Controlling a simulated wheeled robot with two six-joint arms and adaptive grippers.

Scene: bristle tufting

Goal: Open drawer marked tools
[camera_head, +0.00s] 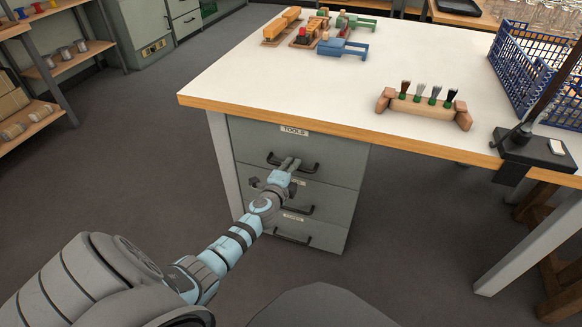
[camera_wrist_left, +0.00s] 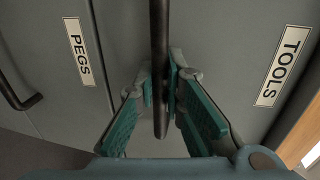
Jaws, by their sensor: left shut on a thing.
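The grey drawer marked TOOLS (camera_head: 250,139) is the top one of a cabinet under the workbench, and its front looks flush with the drawers below. Its white label also shows in the left wrist view (camera_wrist_left: 284,66). The dark bar handle (camera_head: 308,168) of this drawer runs between the fingers of my left gripper (camera_head: 291,163). In the left wrist view the handle (camera_wrist_left: 159,60) passes between the teal finger pads (camera_wrist_left: 161,92), and the gripper is shut on it. My right gripper is not in view.
Below are two more drawers with handles; the middle one is marked PEGS (camera_wrist_left: 80,52). On the bench (camera_head: 300,90) stand a wooden brush rack (camera_head: 425,107), a blue crate (camera_head: 535,65) and a black clamp base (camera_head: 535,148). The floor before the cabinet is clear.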

